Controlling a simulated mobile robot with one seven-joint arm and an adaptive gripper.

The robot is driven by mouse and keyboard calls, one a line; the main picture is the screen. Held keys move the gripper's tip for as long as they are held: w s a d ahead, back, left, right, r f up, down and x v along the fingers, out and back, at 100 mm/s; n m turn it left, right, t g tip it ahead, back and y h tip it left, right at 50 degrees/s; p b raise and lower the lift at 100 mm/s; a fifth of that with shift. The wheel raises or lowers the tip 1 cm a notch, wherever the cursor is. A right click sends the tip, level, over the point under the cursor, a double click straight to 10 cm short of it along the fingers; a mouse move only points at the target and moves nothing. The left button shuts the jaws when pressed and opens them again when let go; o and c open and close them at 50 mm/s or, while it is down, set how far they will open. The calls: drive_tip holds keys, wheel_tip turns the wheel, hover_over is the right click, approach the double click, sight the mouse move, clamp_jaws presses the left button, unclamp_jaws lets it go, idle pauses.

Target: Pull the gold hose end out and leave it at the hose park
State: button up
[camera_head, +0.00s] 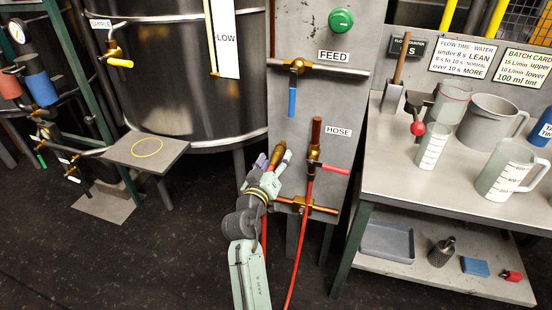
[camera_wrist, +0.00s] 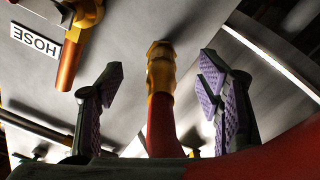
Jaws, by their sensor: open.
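The gold hose end (camera_head: 278,153) shows at my gripper, in front of the steel panel. In the wrist view the gold end (camera_wrist: 161,68) tops a red hose (camera_wrist: 163,125) and points toward the panel. My gripper (camera_head: 274,160) is open. In the wrist view its purple-padded fingers (camera_wrist: 162,95) stand on either side of the hose, with gaps visible. The hose's lower run is partly hidden by my arm. A copper pipe (camera_head: 316,132) with a brass valve and red lever (camera_head: 335,168) is at the HOSE label (camera_head: 338,131). I cannot tell which fitting is the hose park.
A second red run (camera_head: 298,240) hangs right of my arm. A FEED valve with a blue lever (camera_head: 292,102) is above. A bench (camera_head: 390,175) with jugs stands at right. A small stand (camera_head: 120,152) with a yellow ring is left, beneath the tank (camera_head: 180,85).

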drive_tip(key=shift+b+v, duration=0.4)
drive_tip(key=shift+v, duration=2.3)
